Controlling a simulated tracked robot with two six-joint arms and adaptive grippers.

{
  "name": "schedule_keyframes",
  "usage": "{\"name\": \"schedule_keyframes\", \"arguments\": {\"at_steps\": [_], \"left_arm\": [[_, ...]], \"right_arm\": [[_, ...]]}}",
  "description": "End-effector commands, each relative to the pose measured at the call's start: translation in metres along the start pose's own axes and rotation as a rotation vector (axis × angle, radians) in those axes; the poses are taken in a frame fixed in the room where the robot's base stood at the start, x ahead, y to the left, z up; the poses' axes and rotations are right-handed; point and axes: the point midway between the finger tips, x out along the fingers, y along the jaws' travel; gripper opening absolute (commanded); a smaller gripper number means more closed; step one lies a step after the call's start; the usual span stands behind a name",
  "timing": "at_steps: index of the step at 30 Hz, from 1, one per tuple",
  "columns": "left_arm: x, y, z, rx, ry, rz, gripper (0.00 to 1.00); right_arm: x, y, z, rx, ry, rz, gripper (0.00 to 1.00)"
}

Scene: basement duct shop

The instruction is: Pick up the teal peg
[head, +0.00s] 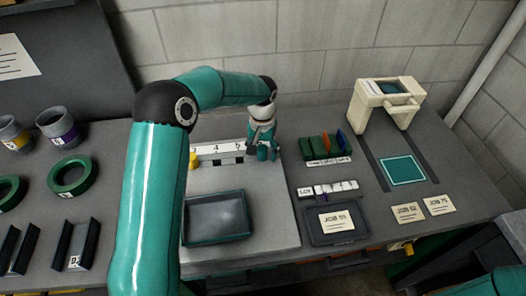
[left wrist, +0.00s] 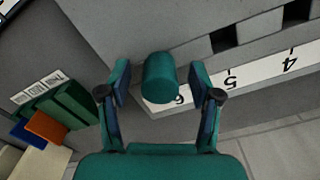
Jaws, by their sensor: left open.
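The teal peg (left wrist: 160,78) shows in the left wrist view as a short cylinder by the number 6 of a numbered strip (left wrist: 235,80). My left gripper (left wrist: 159,84) is open, with one finger on each side of the peg; I cannot tell whether either finger touches it. In the head view my left gripper (head: 262,150) is low at the right end of the numbered strip (head: 218,148), and the peg is hard to tell from the teal fingers there. My right gripper is not in view.
A yellow peg (head: 193,160) stands at the strip's left end. A dark-rimmed tray (head: 218,240) lies in front. Right of the gripper are coloured upright pieces (head: 322,147), a JOB 55 tray (head: 336,240) and a cream machine (head: 388,100). Green rings (head: 73,186) lie left.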

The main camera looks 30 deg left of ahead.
Motion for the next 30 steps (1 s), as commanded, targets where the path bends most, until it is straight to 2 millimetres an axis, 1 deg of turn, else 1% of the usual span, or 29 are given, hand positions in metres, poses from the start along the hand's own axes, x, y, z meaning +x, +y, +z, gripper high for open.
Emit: {"name": "schedule_keyframes", "arguments": {"at_steps": [3, 8, 18, 19, 20, 30], "left_arm": [[0.0034, -0.0004, 0.0000, -0.001, 0.001, 0.000, 0.64], [0.0034, -0.0003, -0.0001, -0.001, 0.001, 0.000, 0.64], [0.0030, -0.0001, -0.0002, 0.000, 0.001, 0.000, 0.07], [0.0030, 0.0000, -0.0002, 0.000, 0.001, 0.000, 0.02], [0.0028, 0.0000, -0.0003, 0.000, 0.001, 0.000, 0.00], [-0.0002, 0.0005, -0.0007, 0.001, 0.003, 0.000, 0.00]], "right_arm": [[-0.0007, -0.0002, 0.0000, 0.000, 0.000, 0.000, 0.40], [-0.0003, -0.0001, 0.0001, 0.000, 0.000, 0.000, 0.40], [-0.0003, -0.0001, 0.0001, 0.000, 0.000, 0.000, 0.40], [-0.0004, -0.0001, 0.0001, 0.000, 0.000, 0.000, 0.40], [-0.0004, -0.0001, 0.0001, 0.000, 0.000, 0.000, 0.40], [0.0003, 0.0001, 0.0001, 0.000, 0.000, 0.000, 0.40]]}}
